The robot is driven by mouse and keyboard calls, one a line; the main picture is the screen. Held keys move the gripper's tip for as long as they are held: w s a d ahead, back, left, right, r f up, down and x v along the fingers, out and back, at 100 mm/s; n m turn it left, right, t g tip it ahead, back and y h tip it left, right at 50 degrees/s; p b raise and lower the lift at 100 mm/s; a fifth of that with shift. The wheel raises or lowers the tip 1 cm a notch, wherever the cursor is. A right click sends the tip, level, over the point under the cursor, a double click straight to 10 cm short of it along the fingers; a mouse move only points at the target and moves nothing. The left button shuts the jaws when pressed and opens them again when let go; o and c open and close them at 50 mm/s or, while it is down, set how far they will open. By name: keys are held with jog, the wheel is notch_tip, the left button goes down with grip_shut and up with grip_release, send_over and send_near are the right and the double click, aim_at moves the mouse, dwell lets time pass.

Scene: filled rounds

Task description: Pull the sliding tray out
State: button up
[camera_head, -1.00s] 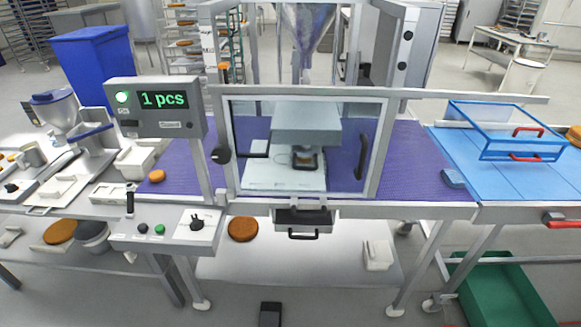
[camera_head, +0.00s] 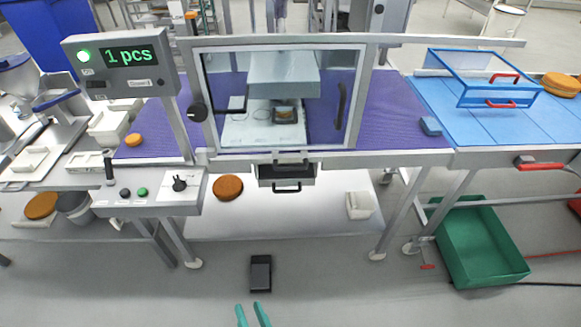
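The sliding tray (camera_head: 287,176) is a small grey drawer-like box with a black bar handle (camera_head: 287,189). It sits under the front edge of the worktable, below the clear guard door, and its front is close to the table edge. How far it is slid out is hard to tell. My gripper (camera_head: 252,312) shows only as two teal fingertips at the bottom edge. They are apart with nothing seen between them, and well short of the tray handle.
The guard door (camera_head: 275,98) appears shut above the tray. A control panel (camera_head: 152,192) juts out left of the tray. A black pedal-like box (camera_head: 260,273) lies on the floor below. A green crate (camera_head: 478,245) stands right. A lower shelf (camera_head: 290,222) holds a brown round (camera_head: 228,187).

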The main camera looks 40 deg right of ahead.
jog(key=w+d+r+m+h, duration=0.3)
jog(key=w+d+m, duration=0.5)
jog(key=w+d, duration=0.35)
jog(key=m+g+h, duration=0.2)
jog(key=m+h, duration=0.1)
jog(key=m, duration=0.6)
send_near(291, 169)
jog(key=x, duration=1.1)
grip_shut()
